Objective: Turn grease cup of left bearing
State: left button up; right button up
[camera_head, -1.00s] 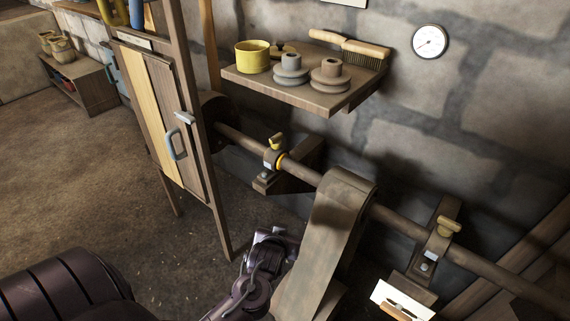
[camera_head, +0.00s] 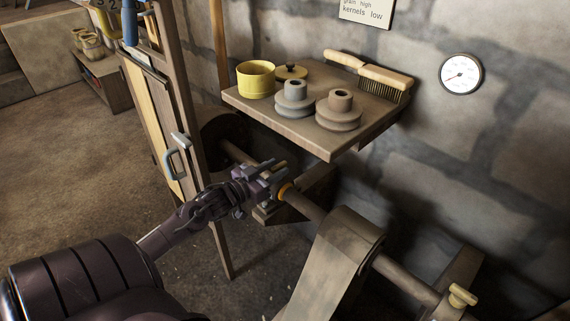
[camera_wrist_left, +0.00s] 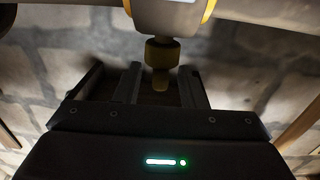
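The left bearing (camera_wrist_left: 168,18) sits on the shaft, mostly behind my left gripper in the head view; its orange ring (camera_head: 285,191) shows there. Its yellow grease cup (camera_wrist_left: 161,54) sticks out from the bearing in the left wrist view. Only a small bit of the cup (camera_head: 281,164) shows in the head view. My left gripper (camera_head: 272,173) is at the cup. In the left wrist view its two fingers (camera_wrist_left: 159,87) are apart, one on each side of the cup's narrow end, with gaps on both sides. My right gripper is not in view.
A wooden shelf (camera_head: 300,128) with a yellow pot (camera_head: 255,79), two pulleys and a brush hangs just above the gripper. The belt (camera_head: 335,265) and a second grease cup (camera_head: 462,295) are right along the shaft.

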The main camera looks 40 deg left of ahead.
aim_at(286, 162)
pick_arm(q)
jog(key=w, duration=0.2)
jog(key=shift+w+d+f, duration=0.1)
jog(key=shift+w+d, duration=0.05)
jog(key=shift+w, duration=0.2)
jog(key=shift+w+d, duration=0.1)
jog(key=shift+w, duration=0.5)
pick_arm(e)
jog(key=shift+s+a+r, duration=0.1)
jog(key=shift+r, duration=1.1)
pick_arm(q)
grip_shut()
